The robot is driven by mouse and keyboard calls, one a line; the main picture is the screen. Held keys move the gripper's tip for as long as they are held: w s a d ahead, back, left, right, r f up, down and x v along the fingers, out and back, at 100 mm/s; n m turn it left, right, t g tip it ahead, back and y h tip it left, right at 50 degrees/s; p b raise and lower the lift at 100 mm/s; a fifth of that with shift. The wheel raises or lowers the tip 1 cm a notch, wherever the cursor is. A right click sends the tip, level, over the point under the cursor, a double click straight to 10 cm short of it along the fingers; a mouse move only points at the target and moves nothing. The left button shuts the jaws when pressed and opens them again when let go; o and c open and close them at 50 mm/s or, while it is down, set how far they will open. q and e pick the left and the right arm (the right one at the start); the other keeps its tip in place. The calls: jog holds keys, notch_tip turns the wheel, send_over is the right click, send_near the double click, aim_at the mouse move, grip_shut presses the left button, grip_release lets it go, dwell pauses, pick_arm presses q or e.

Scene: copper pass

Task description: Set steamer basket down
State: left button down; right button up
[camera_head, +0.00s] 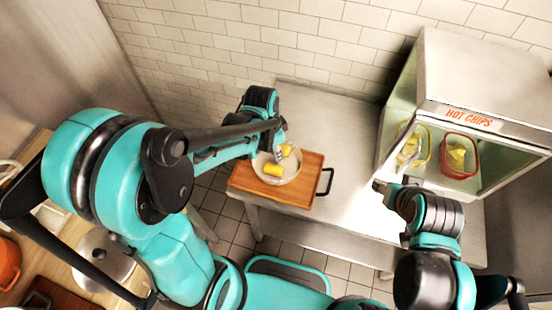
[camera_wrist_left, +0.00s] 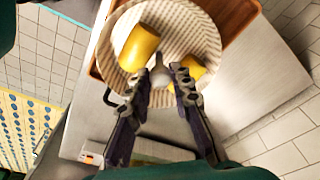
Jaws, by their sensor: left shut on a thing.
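The steamer basket (camera_head: 262,172) is a round, pale, ribbed bowl with yellow pieces in it. It is over the wooden tray (camera_head: 305,165) on the steel counter; I cannot tell whether it touches the tray. My left gripper (camera_head: 281,150) reaches down into it from above. In the left wrist view, the fingers of my left gripper (camera_wrist_left: 163,82) are closed about a pale post at the middle of the basket (camera_wrist_left: 196,28). Yellow pieces (camera_wrist_left: 139,47) lie on both sides of the post. My right gripper (camera_head: 379,187) is in front of the cabinet, its fingers too small to read.
A metal cabinet (camera_head: 470,75) marked HOT CHIPS stands at the right, with a yellow basket (camera_head: 424,145) and a red basket (camera_head: 444,160) inside. The tray has a black handle (camera_head: 328,183). The counter behind the tray is clear. A lidded pot (camera_head: 100,262) stands at lower left.

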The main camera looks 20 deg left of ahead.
aim_at(292, 164)
pick_arm(q)
notch_tip(292, 164, down, 4)
jog(key=shift+r+b, duration=0.1)
jog(key=shift+b, duration=0.4)
jog(key=c, duration=1.8)
grip_release()
jog(key=o, duration=0.5)
jog(key=shift+c, duration=0.2)
